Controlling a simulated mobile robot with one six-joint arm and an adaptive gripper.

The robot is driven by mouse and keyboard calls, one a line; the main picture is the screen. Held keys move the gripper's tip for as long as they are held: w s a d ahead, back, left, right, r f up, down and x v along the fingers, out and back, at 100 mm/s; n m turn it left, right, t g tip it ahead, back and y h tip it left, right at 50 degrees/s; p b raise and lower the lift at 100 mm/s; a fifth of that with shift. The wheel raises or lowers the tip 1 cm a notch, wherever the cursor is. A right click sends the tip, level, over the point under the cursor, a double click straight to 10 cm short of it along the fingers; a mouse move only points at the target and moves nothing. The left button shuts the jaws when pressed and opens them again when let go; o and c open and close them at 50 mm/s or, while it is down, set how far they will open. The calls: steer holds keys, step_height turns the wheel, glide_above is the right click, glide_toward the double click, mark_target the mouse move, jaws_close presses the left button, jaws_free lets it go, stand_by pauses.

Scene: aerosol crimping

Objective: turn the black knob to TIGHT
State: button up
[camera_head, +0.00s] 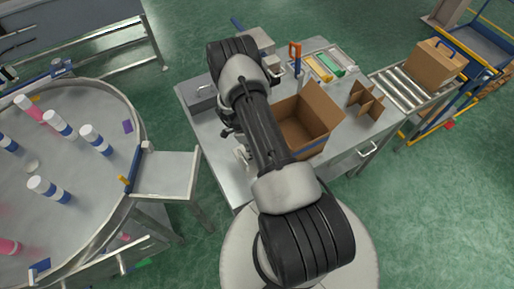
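The black knob cannot be made out; my arm covers the left middle of the metal workbench (213,142), where some equipment partly shows. My arm reaches from the bottom of the view up over this bench. Small dark parts show beside the arm over the bench, but I cannot tell whether they belong to my gripper or to the equipment. The fingertips are not clearly visible, so their opening and any contact with a knob cannot be judged. No TIGHT marking is readable.
An open cardboard box (325,110) and a cardboard divider (364,101) are right of my arm. Trays (322,66) lie behind. A roller conveyor (400,88) carries a carton (436,64). A round table (75,165) with several cans stands left. Green floor separates it from the bench.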

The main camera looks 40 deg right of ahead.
steer(key=o, duration=1.1)
steer(key=shift+c, duration=0.2)
steer(key=v, duration=1.2)
